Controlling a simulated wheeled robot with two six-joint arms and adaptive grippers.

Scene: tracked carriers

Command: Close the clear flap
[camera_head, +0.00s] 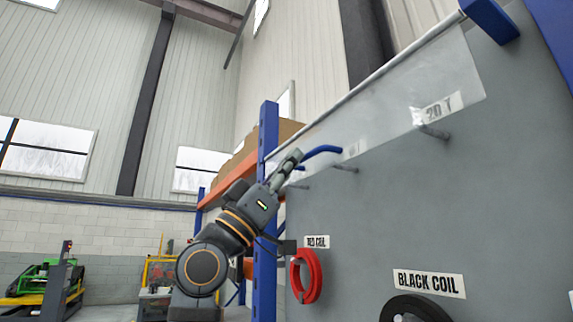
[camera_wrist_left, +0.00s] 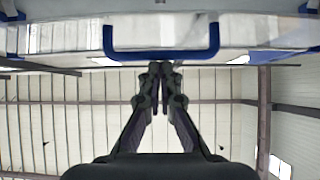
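The clear flap (camera_head: 385,100) is a see-through panel along a pale rod at the upper part of the grey board. It seems to stand out from the board at a slant; its exact angle is hard to tell. Its blue handle (camera_head: 322,150) is at the flap's left end, and spans the top of the left wrist view (camera_wrist_left: 160,55). My left gripper (camera_head: 293,160) is beside the handle. In the left wrist view its fingertips (camera_wrist_left: 160,68) are together, at or just short of the handle's bar; contact is unclear. My right gripper is out of view.
The grey board (camera_head: 350,230) carries metal pegs (camera_head: 433,132), a red coil (camera_head: 306,276) and a black coil (camera_head: 415,308) below the flap. A blue and orange rack (camera_head: 266,200) stands behind my left arm.

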